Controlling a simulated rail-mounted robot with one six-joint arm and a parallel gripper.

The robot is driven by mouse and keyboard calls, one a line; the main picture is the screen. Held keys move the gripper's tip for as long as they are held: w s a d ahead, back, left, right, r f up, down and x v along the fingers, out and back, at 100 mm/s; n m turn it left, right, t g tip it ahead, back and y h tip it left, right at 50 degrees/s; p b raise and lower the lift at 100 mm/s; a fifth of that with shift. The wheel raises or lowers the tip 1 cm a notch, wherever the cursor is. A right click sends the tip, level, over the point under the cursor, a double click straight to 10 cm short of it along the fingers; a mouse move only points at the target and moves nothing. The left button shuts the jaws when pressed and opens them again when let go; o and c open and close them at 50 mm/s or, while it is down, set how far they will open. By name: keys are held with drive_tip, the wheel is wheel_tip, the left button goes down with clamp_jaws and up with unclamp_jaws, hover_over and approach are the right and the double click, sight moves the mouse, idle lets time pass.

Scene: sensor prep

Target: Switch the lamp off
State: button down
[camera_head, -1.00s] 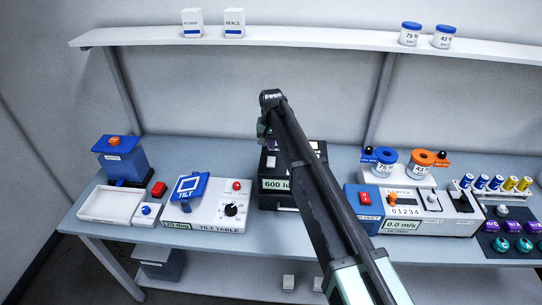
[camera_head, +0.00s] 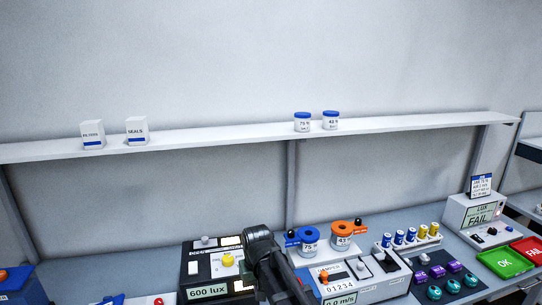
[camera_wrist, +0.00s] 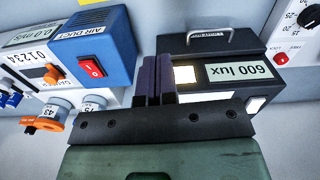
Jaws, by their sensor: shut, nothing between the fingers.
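The black lamp box (camera_head: 196,270) stands on the bench, low in the head view. Its display (camera_head: 207,291) reads 600 lux. A yellow knob (camera_head: 228,260) and bright pale patches show on its top and front. In the wrist view the black box (camera_wrist: 205,52) shows a handle, the 600 lux display (camera_wrist: 237,74) and a bright, glowing-looking square (camera_wrist: 185,75). My gripper (camera_wrist: 158,62) is shut and empty, its dark fingers in front of the box, left of the bright square. Contact cannot be told. My arm hides part of the box's right side in the head view.
The blue air duct unit (camera_wrist: 107,47) with its red switch (camera_wrist: 91,69) stands close left of my fingers in the wrist view. Blue and orange ringed jars (camera_head: 342,238) stand right of my arm. A shelf (camera_head: 220,137) runs above the bench.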

drive_tip(key=s+d+f+m+b, duration=0.2)
drive_tip(key=s+d, duration=0.5)
drive_tip(key=d, duration=0.4)
drive_tip(key=s+d+f+m+b, duration=0.1)
drive_tip(key=s+d+f+b, duration=0.2)
drive_tip(key=d, duration=0.7)
drive_tip(key=s+f, duration=0.2)
drive_tip(key=s, duration=0.1)
drive_tip(key=shift+s+d+m, duration=0.35)
drive_tip(key=shift+s+m, duration=0.05)
